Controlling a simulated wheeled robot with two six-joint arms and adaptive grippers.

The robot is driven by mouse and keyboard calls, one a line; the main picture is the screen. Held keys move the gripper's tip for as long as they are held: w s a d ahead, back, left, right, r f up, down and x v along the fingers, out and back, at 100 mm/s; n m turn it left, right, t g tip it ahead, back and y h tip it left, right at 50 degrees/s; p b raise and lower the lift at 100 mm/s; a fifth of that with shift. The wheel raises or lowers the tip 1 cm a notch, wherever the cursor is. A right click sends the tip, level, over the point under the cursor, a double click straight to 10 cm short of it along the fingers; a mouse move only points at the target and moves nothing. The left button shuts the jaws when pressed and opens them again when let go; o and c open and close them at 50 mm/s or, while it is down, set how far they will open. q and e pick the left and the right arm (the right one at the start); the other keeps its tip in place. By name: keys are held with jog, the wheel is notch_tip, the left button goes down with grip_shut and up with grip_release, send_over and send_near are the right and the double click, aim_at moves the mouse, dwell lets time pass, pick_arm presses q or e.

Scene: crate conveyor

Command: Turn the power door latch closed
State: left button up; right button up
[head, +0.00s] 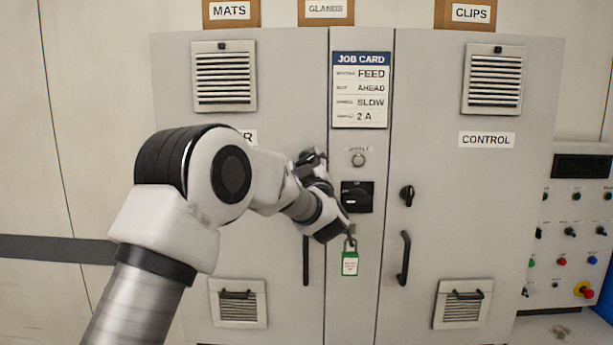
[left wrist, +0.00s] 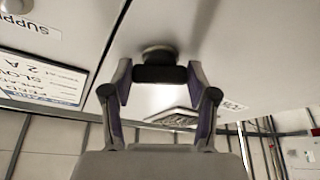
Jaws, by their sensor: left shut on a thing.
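The power door (head: 270,120) is the left door of the grey cabinet; its label is mostly covered by my arm, with only an "R" showing. Its latch (left wrist: 160,74) is a black bar on a round base, seen in the left wrist view. My left gripper (left wrist: 160,82) is shut on the latch, with one finger at each end of the bar. In the head view my left gripper (head: 314,172) is by the right edge of the power door, and my arm hides the latch there. I cannot tell the latch's angle for sure. My right gripper is not in view.
The middle panel has a job card (head: 360,90), a black rotary switch (head: 357,197) and a green-tagged padlock (head: 350,261) close to my wrist. The control door (head: 480,200) has a black latch (head: 407,195) and a handle (head: 404,258). A button panel (head: 575,230) stands at right.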

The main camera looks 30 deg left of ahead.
pick_arm(q)
jog(key=n+g+b, duration=0.1)
jog(key=n, duration=0.2)
jog(key=shift+d+n+y, duration=0.1)
jog(key=shift+n+y, duration=0.2)
jog(key=shift+n, duration=0.1)
jog(key=n+g+b, duration=0.1)
jog(key=n, duration=0.2)
jog(key=shift+r+g, duration=0.1)
jog(key=shift+g, duration=0.3)
jog(key=n+g, duration=0.1)
jog(key=n, duration=0.2)
jog(key=shift+r, duration=0.1)
jog(key=shift+n+g+h, duration=0.5)
jog(key=shift+n+g, duration=0.1)
jog(key=shift+n, duration=1.1)
jog(key=o, duration=1.2)
jog(key=shift+c, duration=0.2)
